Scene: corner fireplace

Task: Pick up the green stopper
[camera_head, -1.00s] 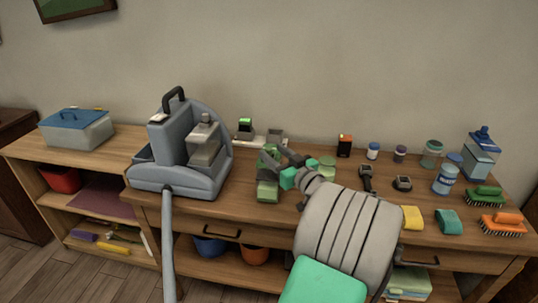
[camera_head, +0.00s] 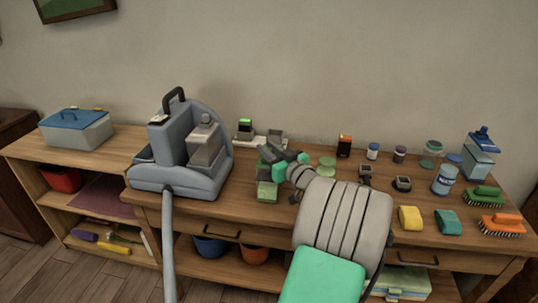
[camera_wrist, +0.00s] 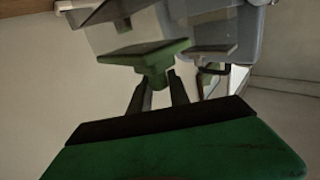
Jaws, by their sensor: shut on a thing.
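The green stopper (camera_wrist: 153,57) shows in the wrist view as a wide green top with a narrower stem, set between my fingertips. My gripper (camera_wrist: 157,77) has its two dark fingers shut on that stem. In the head view my gripper (camera_head: 270,157) is over the middle of the bench, above a green block-shaped item (camera_head: 267,191). My fingers and wrist largely hide the stopper there, and I cannot tell whether it is clear of what is under it.
A grey machine (camera_head: 182,150) with a hose stands left of my gripper. A small holder (camera_head: 246,130) is behind. Jars, brushes (camera_head: 502,223) and sponges (camera_head: 411,217) crowd the right side. A lidded box (camera_head: 77,130) sits far left.

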